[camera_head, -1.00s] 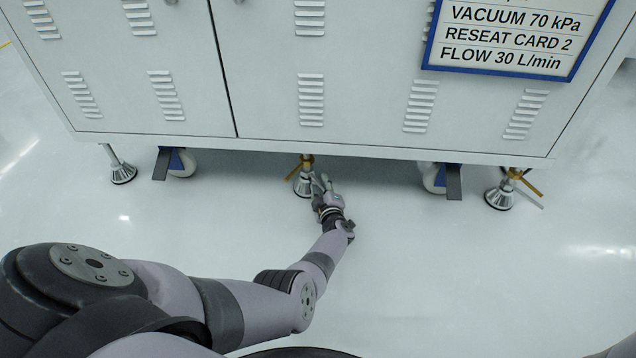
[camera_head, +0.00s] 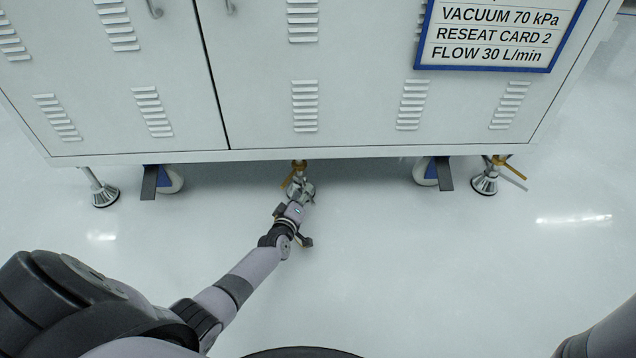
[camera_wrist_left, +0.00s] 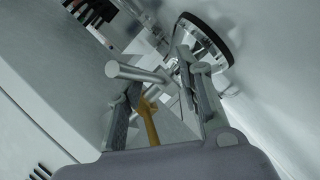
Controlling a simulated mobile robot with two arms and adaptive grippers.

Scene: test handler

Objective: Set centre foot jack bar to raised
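The centre foot jack stands under the cabinet's front edge, its brass bar (camera_head: 287,182) slanting down and left in the head view. A yellow bar (camera_wrist_left: 149,122) shows between my fingers in the left wrist view. The jack's round foot (camera_wrist_left: 208,42) lies beyond the fingertips there, and a grey rod (camera_wrist_left: 135,72) crosses near the left finger. My left gripper (camera_head: 299,186) is at this jack, partly covering its foot. In the wrist view its fingers (camera_wrist_left: 165,95) are apart; contact with the bar is unclear. My right gripper is out of view.
The cabinet (camera_head: 330,149) overhangs the jack closely. Casters stand on either side, left (camera_head: 168,180) and right (camera_head: 428,171). Another jack (camera_head: 485,184) with a brass bar stands at right, and one (camera_head: 104,195) at left. The floor (camera_head: 400,260) in front is clear.

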